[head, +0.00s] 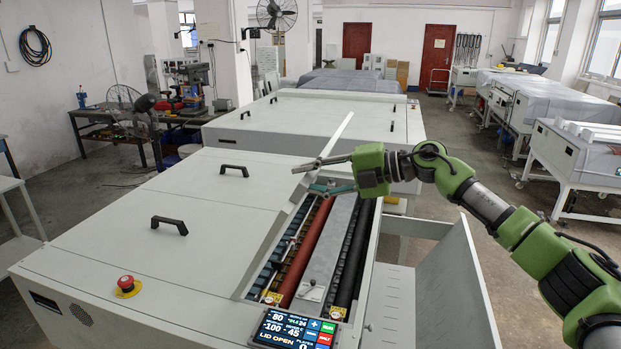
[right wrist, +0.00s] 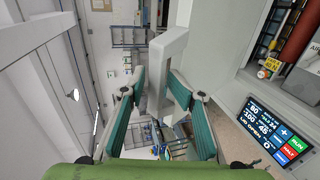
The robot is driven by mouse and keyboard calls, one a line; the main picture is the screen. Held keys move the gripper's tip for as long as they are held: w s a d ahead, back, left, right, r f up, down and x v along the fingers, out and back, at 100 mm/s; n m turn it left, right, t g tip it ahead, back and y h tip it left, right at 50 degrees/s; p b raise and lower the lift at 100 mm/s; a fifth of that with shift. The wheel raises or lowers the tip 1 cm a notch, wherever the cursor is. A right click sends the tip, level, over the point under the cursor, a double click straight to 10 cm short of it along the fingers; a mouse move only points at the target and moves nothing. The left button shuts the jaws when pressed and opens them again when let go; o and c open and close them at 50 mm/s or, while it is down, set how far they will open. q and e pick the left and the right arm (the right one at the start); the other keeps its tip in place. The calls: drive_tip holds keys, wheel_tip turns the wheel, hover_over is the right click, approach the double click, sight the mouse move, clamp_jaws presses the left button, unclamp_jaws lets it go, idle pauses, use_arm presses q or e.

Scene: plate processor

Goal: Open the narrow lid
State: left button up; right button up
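The plate processor (head: 130,235) has its narrow bay open, with the red roller (head: 308,250) and dark rollers exposed. The narrow lid (head: 337,136) stands raised and shows nearly edge-on as a thin pale strip behind my right gripper. My right gripper (head: 318,176) is at this strip, with its fingers pointing left and spread apart. In the right wrist view my right gripper (right wrist: 156,84) has teal fingers on either side of a pale grey bar-like part (right wrist: 165,65). Firm contact cannot be made out. The display (head: 294,329) reads "LID OPEN". My left gripper is out of view.
Wide closed covers with black handles (head: 169,225) lie left of the bay. A red stop button (head: 126,284) is at the front left. A pale sloping tray (head: 455,285) stands on the right. A second machine (head: 310,118) is behind.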

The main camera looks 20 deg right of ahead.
drive_tip(key=shift+s+d+r, duration=0.15)
drive_tip(key=shift+d, duration=0.25)
drive_tip(key=v, duration=1.1)
